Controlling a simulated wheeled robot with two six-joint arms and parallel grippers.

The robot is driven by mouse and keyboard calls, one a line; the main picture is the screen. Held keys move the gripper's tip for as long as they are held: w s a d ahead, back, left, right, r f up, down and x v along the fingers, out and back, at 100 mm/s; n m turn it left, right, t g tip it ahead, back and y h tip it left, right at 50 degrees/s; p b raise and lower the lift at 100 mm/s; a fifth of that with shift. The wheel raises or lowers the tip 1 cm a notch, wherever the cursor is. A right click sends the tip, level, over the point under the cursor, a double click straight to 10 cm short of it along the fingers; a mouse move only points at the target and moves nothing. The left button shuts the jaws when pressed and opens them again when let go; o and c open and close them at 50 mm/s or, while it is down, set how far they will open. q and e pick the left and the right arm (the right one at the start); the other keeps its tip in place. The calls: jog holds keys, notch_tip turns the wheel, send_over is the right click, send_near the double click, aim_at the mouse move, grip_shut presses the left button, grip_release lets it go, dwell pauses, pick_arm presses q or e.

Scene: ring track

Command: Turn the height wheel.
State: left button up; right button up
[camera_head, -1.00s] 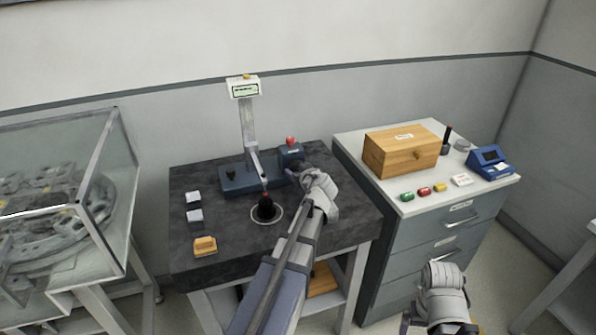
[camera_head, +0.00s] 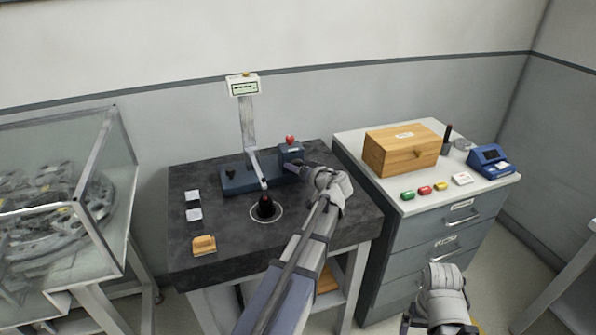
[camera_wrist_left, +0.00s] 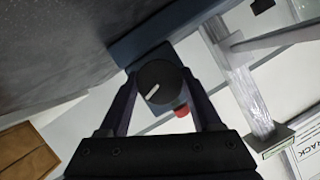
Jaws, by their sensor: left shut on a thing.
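The height wheel is a dark round knob with a white mark (camera_wrist_left: 158,82), seen between the two fingers of my left gripper (camera_wrist_left: 165,92) in the left wrist view. The fingers are shut on its sides. In the head view my left gripper (camera_head: 295,167) reaches the right end of the blue gauge base (camera_head: 240,180), and the wheel is mostly hidden there. A post with a display (camera_head: 243,86) rises from the base. A red knob (camera_head: 290,140) sits on the blue block above the gripper. My right gripper (camera_head: 438,326) is low at the right, partly cut off, its jaw gap unclear.
The dark stone table (camera_head: 190,245) bears a black piece in a ring (camera_head: 265,207), two pale blocks (camera_head: 194,215) and an orange block (camera_head: 203,245). A drawer cabinet with a wooden box (camera_head: 400,152) stands right. A glass case (camera_head: 120,190) stands left.

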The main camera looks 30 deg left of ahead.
pick_arm(q)
jog(key=shift+f+m+y, duration=0.1)
jog(key=shift+m+y, duration=0.2)
jog(key=shift+m, duration=0.3)
jog(key=shift+g+b, duration=0.3)
jog(key=o, duration=1.4)
jog(key=shift+c, duration=0.2)
jog(key=p+v, duration=0.2)
jog(key=v, duration=0.6)
jog(key=shift+a, duration=0.1)
